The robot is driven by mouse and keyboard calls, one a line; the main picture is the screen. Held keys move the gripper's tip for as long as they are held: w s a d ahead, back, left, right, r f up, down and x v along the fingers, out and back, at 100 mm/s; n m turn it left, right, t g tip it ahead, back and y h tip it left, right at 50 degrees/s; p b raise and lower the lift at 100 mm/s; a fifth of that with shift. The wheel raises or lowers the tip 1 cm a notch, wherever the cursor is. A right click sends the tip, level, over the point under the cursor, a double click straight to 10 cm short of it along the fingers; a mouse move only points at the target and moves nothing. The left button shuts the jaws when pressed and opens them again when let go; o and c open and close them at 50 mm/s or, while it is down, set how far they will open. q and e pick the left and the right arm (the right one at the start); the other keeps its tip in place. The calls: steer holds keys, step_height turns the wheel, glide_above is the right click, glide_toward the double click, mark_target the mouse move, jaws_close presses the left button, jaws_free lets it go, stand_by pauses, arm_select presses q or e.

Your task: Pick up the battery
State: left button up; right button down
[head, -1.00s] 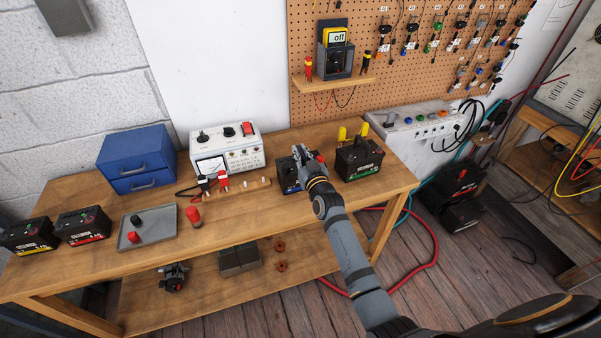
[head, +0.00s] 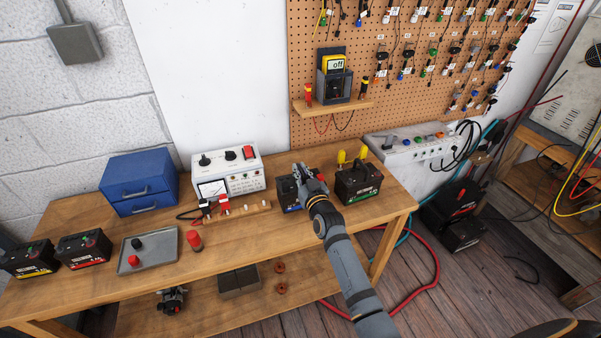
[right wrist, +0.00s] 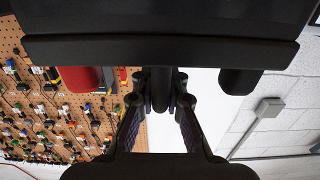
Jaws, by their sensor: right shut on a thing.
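A black battery with a blue label (head: 289,196) is near the right part of the bench, partly hidden behind my right gripper. My right gripper (head: 303,174) reaches over it from the front and is shut on it. In the right wrist view the dark battery body (right wrist: 160,50) fills the top, with a red terminal (right wrist: 82,78) at left and a black terminal (right wrist: 240,82) at right. The fingers (right wrist: 160,100) close on its middle between the terminals. I cannot tell whether its base touches the bench. My left gripper is not in view.
A green-label battery with yellow clips (head: 358,186) stands close to the right. A white tester (head: 228,172) and a wooden strip with clips (head: 240,210) are to the left. Two more batteries (head: 84,248) and a grey tray (head: 150,250) are farther left. A shelf (head: 340,107) hangs behind.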

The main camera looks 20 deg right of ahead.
steer(key=s+a+r+p, duration=0.1)
steer(key=s+r+p, duration=0.5)
steer(key=s+r, duration=0.5)
steer(key=shift+s+a+r, duration=0.2)
steer(key=shift+s, duration=1.3)
steer(key=shift+f, duration=0.1)
